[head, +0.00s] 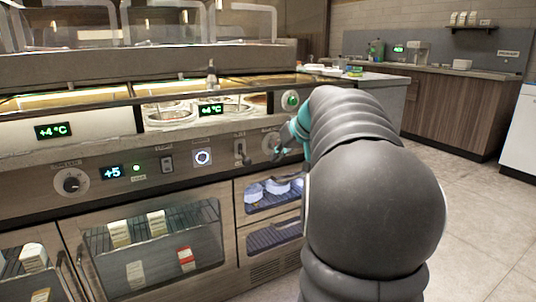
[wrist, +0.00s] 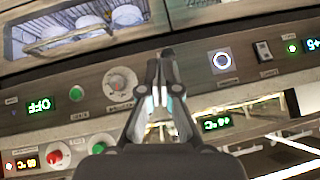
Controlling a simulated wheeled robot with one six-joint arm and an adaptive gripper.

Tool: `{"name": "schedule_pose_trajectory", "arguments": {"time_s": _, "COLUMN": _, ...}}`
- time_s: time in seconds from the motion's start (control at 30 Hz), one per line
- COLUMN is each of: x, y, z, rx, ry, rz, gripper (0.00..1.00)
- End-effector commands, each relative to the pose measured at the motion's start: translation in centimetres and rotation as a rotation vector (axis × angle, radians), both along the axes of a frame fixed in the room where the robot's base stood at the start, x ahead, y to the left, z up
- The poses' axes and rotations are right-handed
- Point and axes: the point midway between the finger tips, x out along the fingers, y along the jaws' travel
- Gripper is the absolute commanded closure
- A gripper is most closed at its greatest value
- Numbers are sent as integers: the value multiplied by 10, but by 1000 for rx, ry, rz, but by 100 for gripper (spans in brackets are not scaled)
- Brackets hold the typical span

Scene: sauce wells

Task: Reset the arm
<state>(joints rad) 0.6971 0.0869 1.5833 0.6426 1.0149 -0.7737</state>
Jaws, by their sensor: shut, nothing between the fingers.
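My gripper (wrist: 166,58) is shut and empty in the wrist view, with its fingertips together in front of the control panel. In the head view my thick grey arm covers the right middle and hides most of the gripper. The control panel (head: 125,172) belongs to a steel counter with sauce wells. A blue-ringed button (head: 203,157) sits left of the arm and also shows in the wrist view (wrist: 222,60). A switch (head: 240,152) is right of it. A dial (wrist: 120,84) is left of the fingers in the wrist view, which is upside down. I cannot tell whether the fingers touch the panel.
The sauce wells (head: 170,115) lie in the counter top. Glass-fronted cabinets (head: 150,245) below hold boxes. A drawer unit (head: 268,192) with white bowls is beside them. A wooden back counter (head: 450,112) stands at the far right. The tiled floor (head: 480,220) on the right is clear.

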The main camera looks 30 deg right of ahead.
Motion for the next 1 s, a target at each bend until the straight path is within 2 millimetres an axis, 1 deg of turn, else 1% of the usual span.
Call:
{"name": "schedule_pose_trajectory", "arguments": {"time_s": 0.03, "x": -5, "y": 0, "z": 1, "rx": 0, "ry": 0, "rz": -1, "gripper": 100}}
{"name": "schedule_pose_trajectory", "arguments": {"time_s": 0.1, "x": -9, "y": -1, "z": 2, "rx": 1, "ry": 0, "rz": -1, "gripper": 100}}
{"name": "schedule_pose_trajectory", "arguments": {"time_s": 0.2, "x": -12, "y": -1, "z": 2, "rx": 0, "ry": 0, "rz": 0, "gripper": 100}}
{"name": "schedule_pose_trajectory", "arguments": {"time_s": 0.73, "x": -12, "y": -1, "z": 2, "rx": 0, "ry": 0, "rz": 0, "gripper": 100}}
{"name": "schedule_pose_trajectory", "arguments": {"time_s": 0.9, "x": -12, "y": -2, "z": 2, "rx": 36, "ry": 5, "rz": -45, "gripper": 100}}
{"name": "schedule_pose_trajectory", "arguments": {"time_s": 0.97, "x": -13, "y": -4, "z": -1, "rx": 55, "ry": 18, "rz": -82, "gripper": 100}}
{"name": "schedule_pose_trajectory", "arguments": {"time_s": 1.0, "x": -16, "y": -6, "z": -9, "rx": 73, "ry": 41, "rz": -112, "gripper": 100}}
